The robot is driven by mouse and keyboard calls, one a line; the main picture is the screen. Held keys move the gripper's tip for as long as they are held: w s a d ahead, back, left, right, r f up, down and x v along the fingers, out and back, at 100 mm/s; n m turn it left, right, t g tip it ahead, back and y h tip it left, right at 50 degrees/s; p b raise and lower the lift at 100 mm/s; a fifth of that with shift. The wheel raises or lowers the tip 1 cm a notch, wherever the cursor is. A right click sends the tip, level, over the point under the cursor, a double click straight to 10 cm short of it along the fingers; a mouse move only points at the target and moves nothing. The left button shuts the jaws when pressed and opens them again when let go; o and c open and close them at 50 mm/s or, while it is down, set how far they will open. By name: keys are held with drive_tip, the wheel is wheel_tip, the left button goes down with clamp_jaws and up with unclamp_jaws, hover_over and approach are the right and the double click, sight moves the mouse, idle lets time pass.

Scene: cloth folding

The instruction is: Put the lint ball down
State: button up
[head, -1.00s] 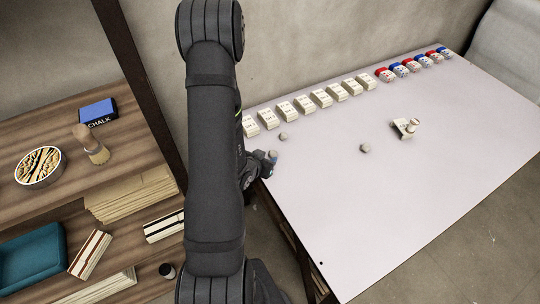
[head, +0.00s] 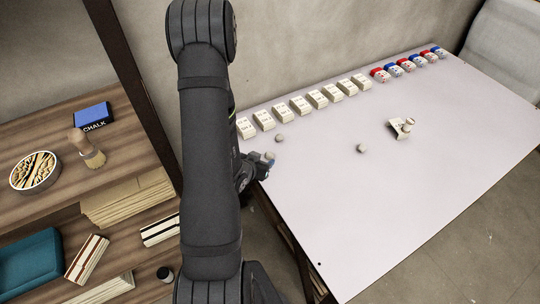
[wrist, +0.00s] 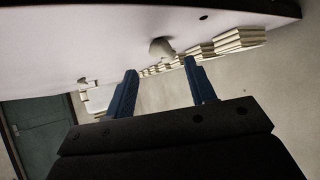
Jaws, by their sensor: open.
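A small grey lint ball (head: 279,139) sits on the pale table (head: 330,205) in front of the row of cream stacks. A second grey ball (head: 362,148) sits near the table's middle. My gripper (head: 267,158) is at the table's near left edge, a little short of the first ball. In the wrist view its two blue fingers (wrist: 163,84) are apart with nothing between them. A grey ball (wrist: 160,50) shows just beyond the fingertips, on the table surface, which is at the top of that view. A small grey spot at the fingertips in the head view is too small to tell.
Cream stacks (head: 298,105) and red and blue pieces (head: 410,62) line the back edge. A cream block with a knob (head: 400,128) stands right of centre. The table's front is clear. A wooden shelf with a brush (head: 88,150) and chalk box (head: 92,115) is at left.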

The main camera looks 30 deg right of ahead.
sight(269, 156)
drive_tip(key=x, duration=0.5)
drive_tip(key=shift+w+d+f, duration=0.15)
drive_tip(key=shift+d+f, duration=0.05)
drive_tip(key=shift+d, duration=0.05)
drive_tip(key=shift+c, duration=0.4)
clamp_jaws()
